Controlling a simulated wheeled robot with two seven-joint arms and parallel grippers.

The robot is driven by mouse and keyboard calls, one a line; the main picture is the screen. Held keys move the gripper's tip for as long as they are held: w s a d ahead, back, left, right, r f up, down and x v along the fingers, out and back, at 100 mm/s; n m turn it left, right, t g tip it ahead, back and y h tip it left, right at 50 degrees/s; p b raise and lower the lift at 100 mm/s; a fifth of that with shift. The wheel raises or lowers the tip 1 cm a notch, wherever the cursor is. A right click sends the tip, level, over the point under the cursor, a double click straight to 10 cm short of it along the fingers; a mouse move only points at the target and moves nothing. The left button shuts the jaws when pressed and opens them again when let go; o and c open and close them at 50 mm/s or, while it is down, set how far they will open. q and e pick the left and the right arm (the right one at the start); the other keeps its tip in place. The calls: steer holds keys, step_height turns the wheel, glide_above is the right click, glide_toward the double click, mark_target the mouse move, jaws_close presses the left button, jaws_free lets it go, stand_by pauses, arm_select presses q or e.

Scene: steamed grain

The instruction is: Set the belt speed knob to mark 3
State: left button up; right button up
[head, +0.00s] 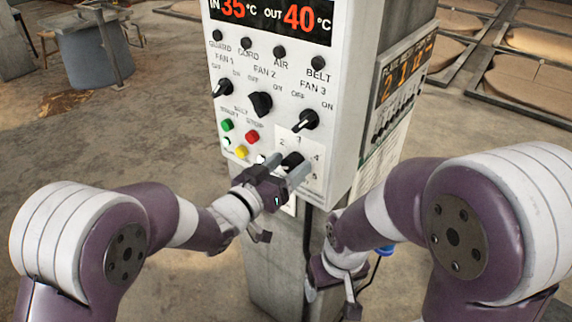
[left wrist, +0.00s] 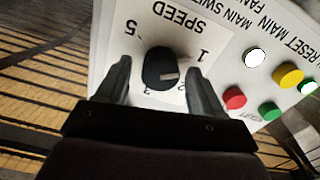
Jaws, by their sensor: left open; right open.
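The belt speed knob (head: 292,160) is black and sits on a white plate low on the control panel. In the left wrist view the knob (left wrist: 160,68) appears upside down, with numerals around it. Its white pointer mark points right in that view, roughly between 1 and 2; the 3 sits by its lower edge. My left gripper (head: 288,167) is open, with one finger on each side of the knob. In the left wrist view a gap shows between knob and fingers (left wrist: 157,70). My right gripper (head: 334,287) is open and empty, low beside the post.
The panel (head: 272,70) carries fan knobs (head: 261,103) above, and green, red (head: 252,137) and yellow buttons left of the speed knob. A concrete post (head: 275,262) supports it. A side display (head: 405,80) is at the right. A grey vat (head: 95,50) stands far left.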

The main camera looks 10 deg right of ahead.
arm_select(q)
steer(key=shift+d, duration=0.1)
steer(key=c, duration=0.9)
steer(key=shift+c, duration=0.7)
steer(key=shift+f+b, duration=0.2)
steer(key=shift+b, duration=0.4)
steer(key=m+b, duration=0.4)
steer(key=b, duration=0.1)
steer(key=m+b, duration=0.4)
steer(key=b, duration=0.2)
steer(key=m+b, duration=0.5)
steer(key=shift+s+f+b, duration=0.15)
steer(key=shift+f+b, duration=0.1)
steer(key=shift+b, duration=0.15)
steer(key=m+b, duration=0.4)
steer(key=m, duration=0.1)
steer(key=shift+m, duration=0.3)
steer(key=m+b, duration=0.3)
steer(key=m, duration=0.1)
steer(key=shift+m, duration=0.4)
steer(key=shift+d+m, duration=0.1)
steer(key=shift+m, duration=0.2)
